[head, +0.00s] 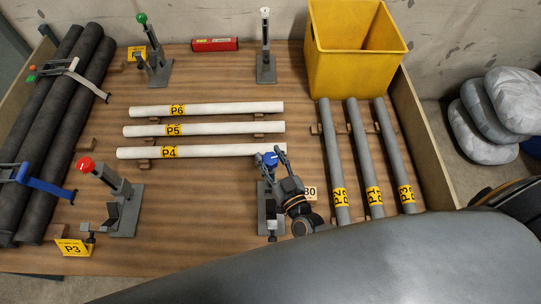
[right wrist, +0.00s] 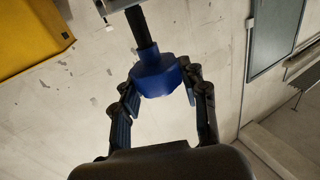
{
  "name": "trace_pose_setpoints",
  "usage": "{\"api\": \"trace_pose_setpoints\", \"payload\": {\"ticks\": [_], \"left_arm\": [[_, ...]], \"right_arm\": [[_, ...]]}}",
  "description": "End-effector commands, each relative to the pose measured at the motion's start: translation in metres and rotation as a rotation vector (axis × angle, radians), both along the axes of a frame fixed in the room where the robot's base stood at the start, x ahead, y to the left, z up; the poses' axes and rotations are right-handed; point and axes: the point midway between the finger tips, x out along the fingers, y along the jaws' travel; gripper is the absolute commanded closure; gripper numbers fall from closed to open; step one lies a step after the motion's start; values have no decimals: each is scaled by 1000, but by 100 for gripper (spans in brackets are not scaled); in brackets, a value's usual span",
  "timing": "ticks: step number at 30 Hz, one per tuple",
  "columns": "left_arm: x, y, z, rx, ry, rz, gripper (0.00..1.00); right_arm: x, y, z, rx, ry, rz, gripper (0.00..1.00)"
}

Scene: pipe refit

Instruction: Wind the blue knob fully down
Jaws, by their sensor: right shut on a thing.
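The blue knob (head: 270,159) tops a grey clamp stand (head: 270,222) at the middle front of the wooden table. My right gripper (head: 278,157) is shut on the knob, with one finger on each side of it. In the right wrist view the blue knob (right wrist: 157,74) sits between the two fingers (right wrist: 158,88) on the end of a dark threaded rod. The lower part of the stand is partly hidden by my gripper in the head view. My left gripper is not in view.
White pipes (head: 206,109) lie left of the stand and grey pipes (head: 372,160) lie to its right. A red-knobbed clamp (head: 120,195) stands at the left front. A yellow bin (head: 350,65) stands at the back right. Dark pipes (head: 60,130) line the left edge.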

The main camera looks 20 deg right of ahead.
Motion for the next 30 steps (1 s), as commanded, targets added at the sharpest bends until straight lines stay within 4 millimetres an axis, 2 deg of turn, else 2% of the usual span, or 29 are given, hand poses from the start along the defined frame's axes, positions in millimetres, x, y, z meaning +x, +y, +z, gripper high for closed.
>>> {"api": "trace_pose_setpoints", "payload": {"ticks": [8, 24, 30], "left_arm": [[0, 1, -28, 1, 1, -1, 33], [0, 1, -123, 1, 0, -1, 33], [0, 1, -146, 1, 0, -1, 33]], "right_arm": [[2, -2, -5, -11, -7, 265, 88], [3, -1, -7, -15, -11, 770, 88], [3, -1, -4, -12, -9, 927, 88]]}}
